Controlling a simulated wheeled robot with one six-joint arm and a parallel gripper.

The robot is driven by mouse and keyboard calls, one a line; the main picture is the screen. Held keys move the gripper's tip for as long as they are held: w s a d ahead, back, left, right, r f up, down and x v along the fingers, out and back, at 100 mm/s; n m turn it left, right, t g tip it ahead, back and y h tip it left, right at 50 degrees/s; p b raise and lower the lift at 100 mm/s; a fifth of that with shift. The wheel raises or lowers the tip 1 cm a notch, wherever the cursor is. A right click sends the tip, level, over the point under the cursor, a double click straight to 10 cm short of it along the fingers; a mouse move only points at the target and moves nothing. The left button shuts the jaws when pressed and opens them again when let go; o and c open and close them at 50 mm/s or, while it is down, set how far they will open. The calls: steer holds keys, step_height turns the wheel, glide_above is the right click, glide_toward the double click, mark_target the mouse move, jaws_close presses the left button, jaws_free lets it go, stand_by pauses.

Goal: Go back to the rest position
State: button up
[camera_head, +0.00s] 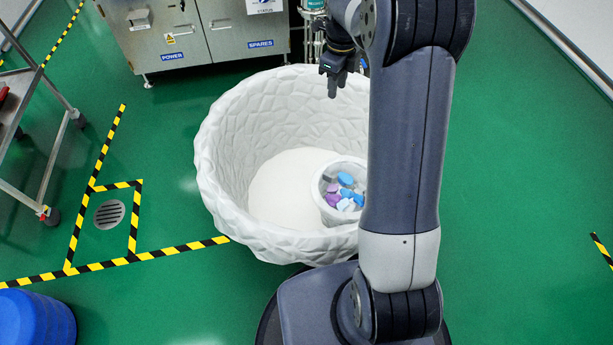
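My arm rises from my base at the bottom and covers the right part of the basket.
The large white textured basket (228,150) holds a smaller white bucket (328,205) with blue, purple and white pieces (346,190). A steel cabinet (205,35) stands behind. A metal cart (30,130) is left, a blue drum (35,318) lower left. Green floor is clear at right.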

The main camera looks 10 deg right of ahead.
step_height(320, 180, down, 11)
steer(key=b, duration=0.3)
steer(key=shift+r+p, duration=2.15)
steer(key=shift+r, duration=0.65)
steer(key=shift+f, duration=0.1)
